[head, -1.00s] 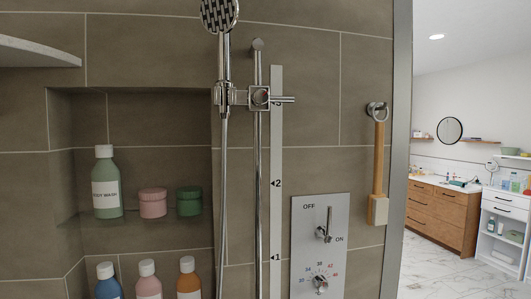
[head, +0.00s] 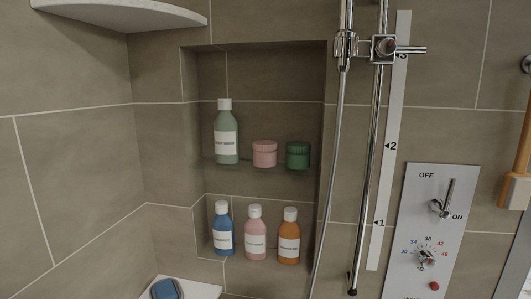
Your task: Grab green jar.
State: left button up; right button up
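The green jar (head: 298,155) is a small dark green round jar with a lid. It stands upright at the right end of the upper shelf in the wall niche, close to the niche's right side wall. A pink jar (head: 264,154) of similar shape stands just left of it, with a small gap between them. A pale green body wash bottle (head: 226,133) with a white cap stands further left on the same shelf. Neither of my grippers shows in the head view.
Blue (head: 222,230), pink (head: 255,234) and orange (head: 289,237) bottles stand on the niche's lower level. The shower hose (head: 331,170) and rail (head: 371,165) hang right of the niche. A control panel (head: 429,230) is further right. A corner shelf (head: 125,14) juts out at upper left.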

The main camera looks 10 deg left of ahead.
aim_at(294, 161)
jog(key=k, duration=1.3)
jog(key=z, duration=0.4)
jog(key=i, duration=0.45)
jog(key=z, duration=0.55)
jog(key=i, duration=1.1)
jog(key=u, duration=0.25)
